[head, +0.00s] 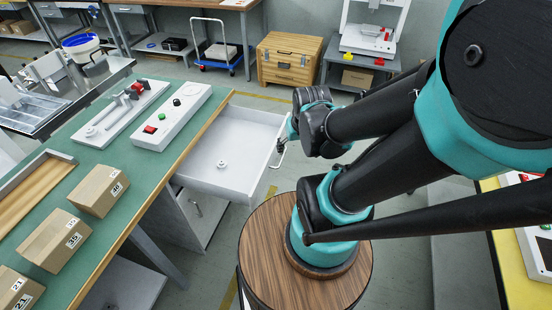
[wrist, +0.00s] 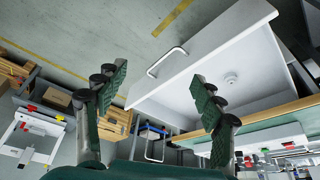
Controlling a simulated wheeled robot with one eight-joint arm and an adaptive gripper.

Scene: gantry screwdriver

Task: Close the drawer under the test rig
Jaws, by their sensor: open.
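The white drawer (head: 232,183) is pulled out from under the green-topped bench, below a white panel with red, green and black buttons (head: 172,118). A small round white part (head: 222,164) lies inside the drawer. My gripper (head: 287,133) is at the drawer's front right side, close to its handle (head: 281,152). In the wrist view the gripper (wrist: 159,73) is open, with the drawer handle (wrist: 166,62) between the two fingers in the picture. The drawer front (wrist: 205,40) lies beyond the fingers. I cannot tell whether a finger touches the handle.
Several cardboard boxes (head: 98,190) stand on the green bench (head: 125,208). A round wooden-topped stand lies beneath my arm. A wooden chest (head: 289,58), a blue trolley (head: 221,57) and a grey table with a white machine stand at the back. Floor beyond the drawer is clear.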

